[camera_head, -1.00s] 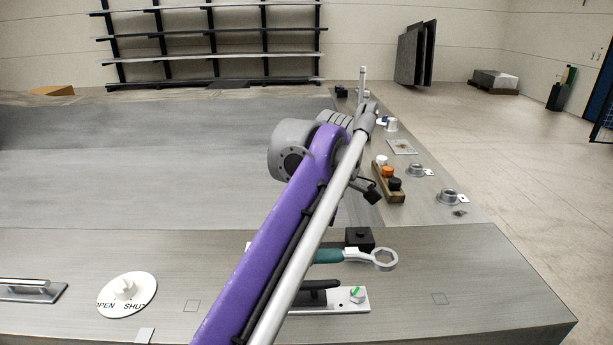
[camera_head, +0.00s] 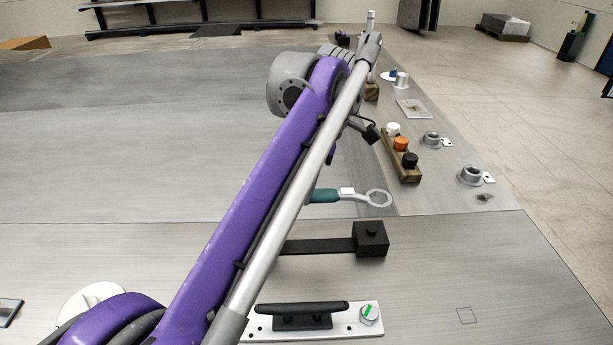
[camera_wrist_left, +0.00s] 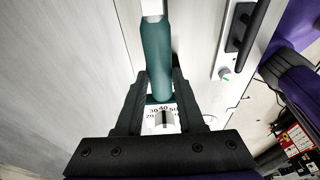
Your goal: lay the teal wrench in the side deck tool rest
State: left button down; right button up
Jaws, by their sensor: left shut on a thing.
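The teal wrench (camera_head: 323,196) shows its teal handle and grey ring end (camera_head: 378,198) right of my purple left arm in the head view. In the left wrist view its teal handle (camera_wrist_left: 157,55) lies between the fingers of my left gripper (camera_wrist_left: 158,88), which is shut on it. My arm hides this gripper in the head view. The wrench appears raised above the deck; its exact height is unclear. A black block (camera_head: 371,241) with a dark flat strip (camera_head: 318,246) sits nearer on the deck. I cannot tell which fitting is the tool rest. My right gripper is out of view.
A black cleat (camera_head: 303,313) on a pale plate stands at the front. A wooden rack (camera_head: 413,174) with white, orange and black knobs and metal cups (camera_head: 471,175) line the right-hand deck. A numbered dial (camera_wrist_left: 163,119) lies below the gripper. The middle deck is broadly clear.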

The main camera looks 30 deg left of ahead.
pick_arm(q)
jog(key=shift+s+d+r, duration=0.1)
jog(key=shift+s, duration=0.1)
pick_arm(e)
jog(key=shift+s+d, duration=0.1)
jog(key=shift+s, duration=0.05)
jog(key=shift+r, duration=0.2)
pick_arm(q)
jog(key=shift+w+f, duration=0.15)
jog(key=shift+f, duration=0.8)
jog(key=shift+d+b+x, duration=0.2)
jog(key=shift+b+x, duration=0.5)
jog(key=shift+x, duration=0.4)
jog(key=shift+w+d+b+x, duration=0.1)
jog(key=shift+b+x, duration=0.2)
jog(key=shift+x, duration=0.55)
jog(key=shift+w+d+b+x, duration=0.15)
jog(key=shift+b+x, duration=0.15)
jog(key=shift+x, duration=0.55)
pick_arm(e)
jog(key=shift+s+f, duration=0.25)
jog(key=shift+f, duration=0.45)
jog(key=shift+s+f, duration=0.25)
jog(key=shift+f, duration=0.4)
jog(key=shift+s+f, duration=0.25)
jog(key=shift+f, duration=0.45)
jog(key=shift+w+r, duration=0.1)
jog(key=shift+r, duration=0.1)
